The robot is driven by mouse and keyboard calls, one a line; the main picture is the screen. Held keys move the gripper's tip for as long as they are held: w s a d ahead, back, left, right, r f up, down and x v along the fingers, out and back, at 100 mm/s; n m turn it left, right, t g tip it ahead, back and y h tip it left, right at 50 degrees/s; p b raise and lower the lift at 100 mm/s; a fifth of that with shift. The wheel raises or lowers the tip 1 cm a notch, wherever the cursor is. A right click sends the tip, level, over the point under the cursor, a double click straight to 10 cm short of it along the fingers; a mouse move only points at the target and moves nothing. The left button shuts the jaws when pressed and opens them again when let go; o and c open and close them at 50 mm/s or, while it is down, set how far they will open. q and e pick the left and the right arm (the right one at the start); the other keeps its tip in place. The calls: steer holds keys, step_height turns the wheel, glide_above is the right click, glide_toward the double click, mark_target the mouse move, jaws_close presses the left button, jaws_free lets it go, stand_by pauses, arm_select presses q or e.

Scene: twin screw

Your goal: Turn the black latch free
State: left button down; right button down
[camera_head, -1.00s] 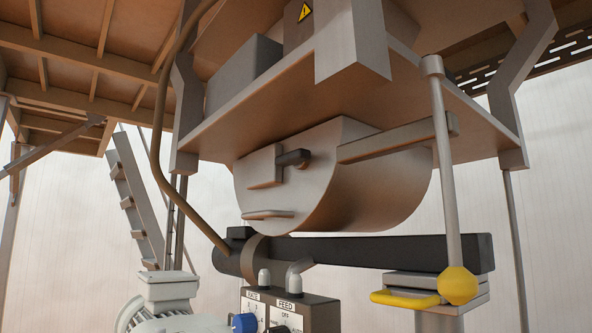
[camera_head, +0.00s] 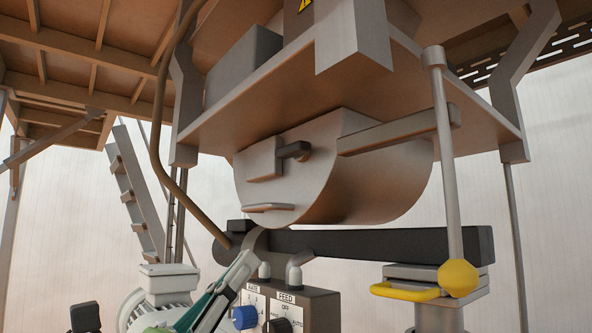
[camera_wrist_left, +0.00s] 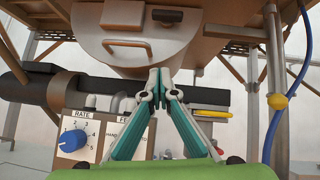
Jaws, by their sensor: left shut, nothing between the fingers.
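The black latch (camera_head: 293,151) is a short dark lever on a metal plate at the front of the rounded hopper door (camera_head: 345,190). It points to the right. In the left wrist view the black latch (camera_wrist_left: 167,15) is near the top edge. My left gripper (camera_head: 252,260) is at the bottom of the head view, below the door and in front of the control box. In the left wrist view its fingertips (camera_wrist_left: 156,78) meet, with nothing between them. They are apart from the latch, which lies above them. My right gripper is not in view.
A control box (camera_head: 318,300) with a blue knob (camera_head: 244,317) stands below. A dark horizontal tube (camera_head: 390,245) runs under the door. A rod with a yellow knob (camera_head: 459,278) and a yellow handle (camera_head: 404,291) are at the right. A metal handle (camera_head: 268,207) sits low on the door.

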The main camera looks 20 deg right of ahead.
mark_target(306, 152)
arm_select(q)
steer(key=m+g, duration=0.1)
steer(key=s+r+m+g+h, duration=0.1)
steer(key=s+r+m, duration=0.1)
steer(key=shift+s+d+r+m+g+h, duration=0.15)
steer(key=shift+d+r+m+g+h, duration=0.15)
steer(key=shift+d+m+g, duration=0.1)
steer(key=p+x, duration=0.5)
steer(key=x, duration=0.5)
steer(key=shift+r, duration=0.15)
step_height(306, 152, up, 2)
steer(key=shift+d+r+p, duration=0.15)
steer(key=shift+p, duration=0.85)
steer(key=shift+a+r+p, duration=0.2)
steer(key=shift+r+p, duration=0.2)
steer(key=shift+r, duration=0.3)
steer(key=shift+d, duration=0.1)
